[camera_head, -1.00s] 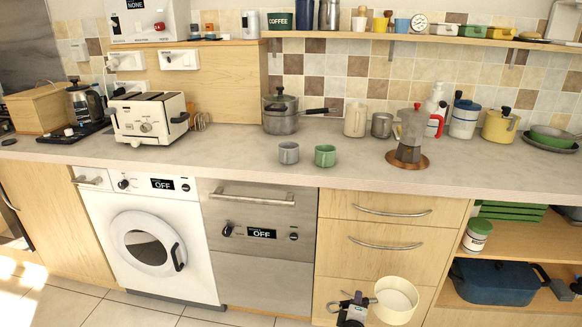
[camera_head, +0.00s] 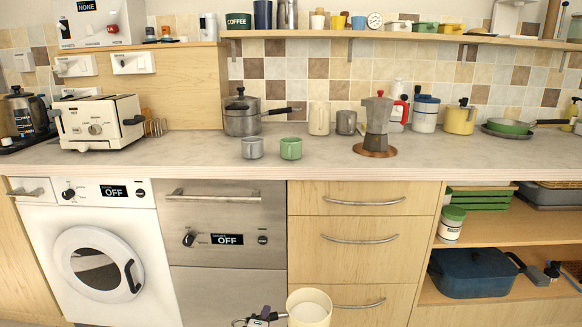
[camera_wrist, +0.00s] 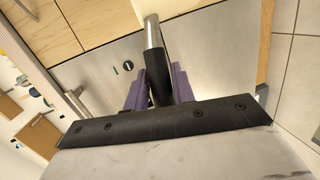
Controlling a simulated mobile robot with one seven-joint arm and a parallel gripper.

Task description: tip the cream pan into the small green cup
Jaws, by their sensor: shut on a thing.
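The cream pan (camera_head: 309,308) is at the bottom edge of the head view, in front of the wooden drawers and below counter height. Its open top faces up, and its inside looks pale, so I cannot tell what it holds. My gripper (camera_head: 264,318) is at the pan's left, partly cut off by the frame. In the wrist view its purple fingers (camera_wrist: 158,88) are shut on the pan's dark handle with a metal end (camera_wrist: 153,32). The small green cup (camera_head: 291,149) stands upright near the counter's front edge, above and beyond the pan.
A grey cup (camera_head: 252,148) stands just left of the green cup. The counter front (camera_head: 200,172) lies between pan and cups. Drawer handles (camera_head: 360,240) stick out.

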